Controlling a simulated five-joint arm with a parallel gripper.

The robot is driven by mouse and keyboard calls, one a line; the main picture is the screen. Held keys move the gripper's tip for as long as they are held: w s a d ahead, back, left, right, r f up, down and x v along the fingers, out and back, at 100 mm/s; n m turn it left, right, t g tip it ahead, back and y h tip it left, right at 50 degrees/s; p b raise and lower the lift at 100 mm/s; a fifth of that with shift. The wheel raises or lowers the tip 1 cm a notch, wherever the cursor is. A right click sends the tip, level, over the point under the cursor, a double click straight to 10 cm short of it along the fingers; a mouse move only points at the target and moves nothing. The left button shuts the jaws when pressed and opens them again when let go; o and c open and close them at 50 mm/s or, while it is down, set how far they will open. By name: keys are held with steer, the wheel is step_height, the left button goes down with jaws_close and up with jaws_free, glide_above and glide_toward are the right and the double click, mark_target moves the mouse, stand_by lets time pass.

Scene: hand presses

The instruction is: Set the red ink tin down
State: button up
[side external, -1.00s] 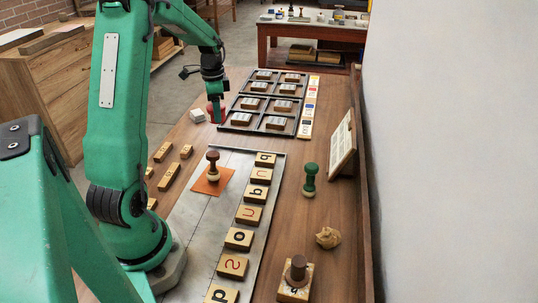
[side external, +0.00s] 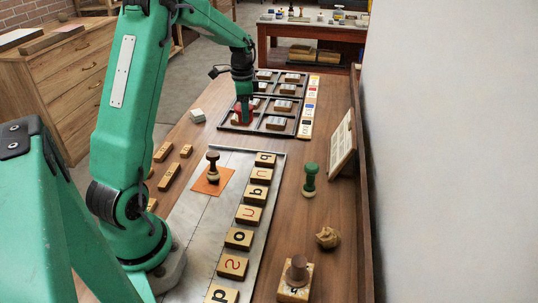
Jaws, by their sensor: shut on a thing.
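The red ink tin (side external: 239,114) is between the fingers of my gripper (side external: 244,112), which is shut on it. In the picture the tin overlaps the near left compartment of the dark divided tray (side external: 259,127). It covers part of the block (side external: 236,121) there. I cannot tell whether the tin touches the block or hangs above it.
A color strip (side external: 308,105) lies along the tray's right side. A brown-handled stamp (side external: 213,165) stands on an orange sheet on the metal plate (side external: 197,222). A green-handled stamp (side external: 310,178) stands to the right.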

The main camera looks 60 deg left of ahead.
steer(key=w+d+m, duration=0.2)
steer(key=w+d, duration=1)
steer(key=d, duration=0.5)
steer(key=shift+w+f, duration=0.15)
steer(key=shift+f, duration=5.15)
steer(key=shift+f, duration=0.15)
steer(key=o, duration=1.1)
steer(key=shift+o, duration=0.2)
step_height(320, 180, up, 12)
steer(key=shift+r, duration=0.2)
